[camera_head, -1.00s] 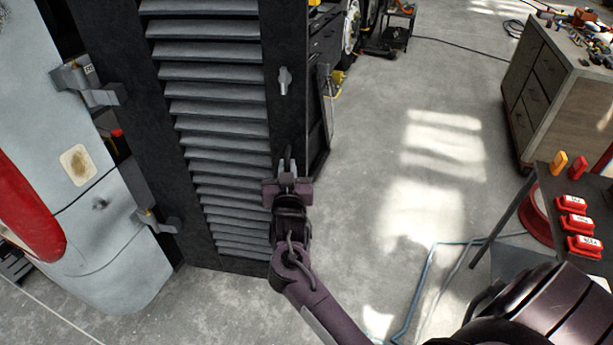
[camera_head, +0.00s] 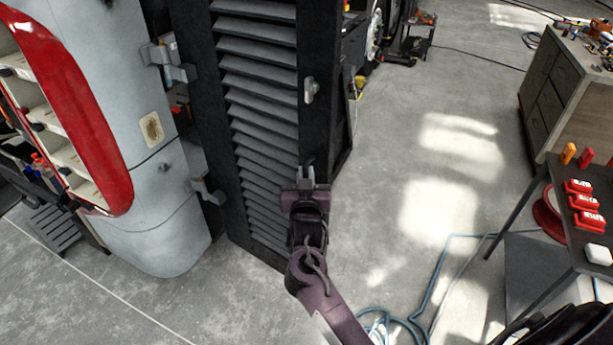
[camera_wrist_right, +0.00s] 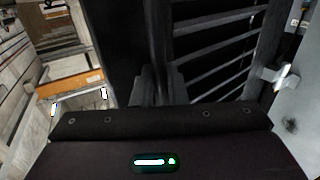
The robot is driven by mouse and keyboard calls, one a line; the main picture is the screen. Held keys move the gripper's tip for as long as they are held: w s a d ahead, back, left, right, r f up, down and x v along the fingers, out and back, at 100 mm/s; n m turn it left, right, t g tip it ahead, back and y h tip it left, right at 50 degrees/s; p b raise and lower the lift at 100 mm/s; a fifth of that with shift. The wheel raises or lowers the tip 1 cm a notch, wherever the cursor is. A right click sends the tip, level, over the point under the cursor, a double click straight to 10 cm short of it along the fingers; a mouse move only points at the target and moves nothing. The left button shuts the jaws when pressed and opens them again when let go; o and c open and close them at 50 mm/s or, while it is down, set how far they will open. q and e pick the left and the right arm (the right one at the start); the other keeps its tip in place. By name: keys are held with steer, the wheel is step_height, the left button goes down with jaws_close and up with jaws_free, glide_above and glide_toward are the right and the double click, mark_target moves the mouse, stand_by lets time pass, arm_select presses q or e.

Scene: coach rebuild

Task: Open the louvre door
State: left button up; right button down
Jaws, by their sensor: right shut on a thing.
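The louvre door (camera_head: 268,102) is a tall black frame with grey slats, standing at an angle beside the pale coach body (camera_head: 160,222) in the head view. A small grey latch (camera_head: 310,90) sits on its right stile. My right gripper (camera_head: 306,176) is below that latch, shut on the door at its right stile. The fingers hide exactly what part they grip. In the right wrist view the fingers (camera_wrist_right: 155,88) close against a dark upright, with the slats (camera_wrist_right: 205,55) to the right. My left gripper is out of view.
Grey hinge brackets (camera_head: 172,62) join the door's left side to the coach. Open concrete floor (camera_head: 420,180) lies to the right, with a blue hose (camera_head: 440,275) on it. A dark table (camera_head: 540,215) with red blocks and a wooden cabinet (camera_head: 565,95) stand at the right.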

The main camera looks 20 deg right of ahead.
steer(key=shift+w+r, duration=0.1)
steer(key=shift+r, duration=0.05)
steer(key=c, duration=1.8)
jaws_free()
steer(key=shift+a, duration=0.1)
steer(key=shift+o, duration=1.3)
steer(key=shift+a, duration=0.1)
steer(key=shift+s+f, duration=0.2)
steer(key=shift+f, duration=0.05)
steer(key=b+v, duration=0.2)
steer(key=v, duration=0.5)
steer(key=shift+r, duration=0.15)
steer(key=shift+s+a, duration=0.1)
steer(key=shift+a, duration=0.05)
